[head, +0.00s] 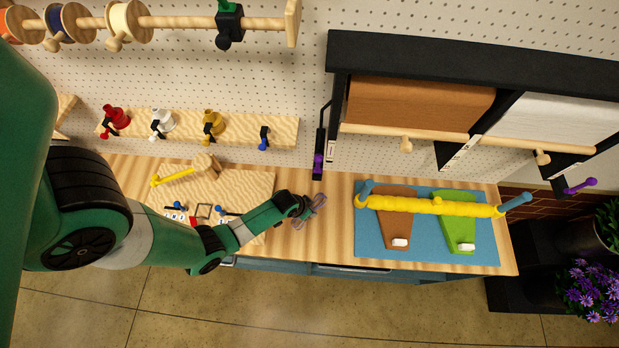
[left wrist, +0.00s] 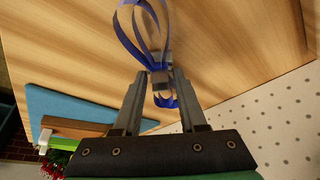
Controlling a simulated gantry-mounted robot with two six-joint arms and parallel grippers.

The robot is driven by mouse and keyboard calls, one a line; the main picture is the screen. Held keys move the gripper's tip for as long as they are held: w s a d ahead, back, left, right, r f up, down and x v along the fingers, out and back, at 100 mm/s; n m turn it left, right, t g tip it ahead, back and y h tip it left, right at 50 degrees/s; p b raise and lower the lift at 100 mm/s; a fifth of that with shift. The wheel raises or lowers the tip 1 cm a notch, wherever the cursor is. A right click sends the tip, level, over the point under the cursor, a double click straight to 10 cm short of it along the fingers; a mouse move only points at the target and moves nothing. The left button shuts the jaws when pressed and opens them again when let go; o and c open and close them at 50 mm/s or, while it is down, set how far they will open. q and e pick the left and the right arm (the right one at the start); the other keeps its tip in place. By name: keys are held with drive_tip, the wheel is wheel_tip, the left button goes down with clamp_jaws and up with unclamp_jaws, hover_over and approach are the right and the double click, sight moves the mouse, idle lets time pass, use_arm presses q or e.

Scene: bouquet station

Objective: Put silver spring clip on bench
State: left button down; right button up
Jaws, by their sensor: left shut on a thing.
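My left gripper (head: 299,206) is over the middle of the wooden bench (head: 335,218), left of the blue mat. It is shut on a small grey piece that looks like the silver spring clip (left wrist: 159,78), between the fingertips (left wrist: 160,68) in the left wrist view. Blue-violet ribbon loops (left wrist: 146,30) stick out beyond the clip, and more blue shows behind it. The loops also show in the head view (head: 319,203). The clip itself is too small to make out there. I cannot tell whether it touches the bench. My right gripper is not in view.
A wooden board (head: 240,185) with small tools lies left. A black rack (head: 440,52) overhangs the back. Bare bench lies between board and mat.

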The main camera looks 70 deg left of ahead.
use_arm(q)
drive_tip(key=shift+w, duration=0.1)
drive_tip(key=shift+f, duration=0.1)
drive_tip(key=shift+f, duration=0.15)
drive_tip(key=shift+c, duration=2.3)
unclamp_jaws()
drive_tip(key=p+v, duration=0.5)
drive_tip(key=v, duration=0.3)
drive_tip(key=shift+p, duration=0.4)
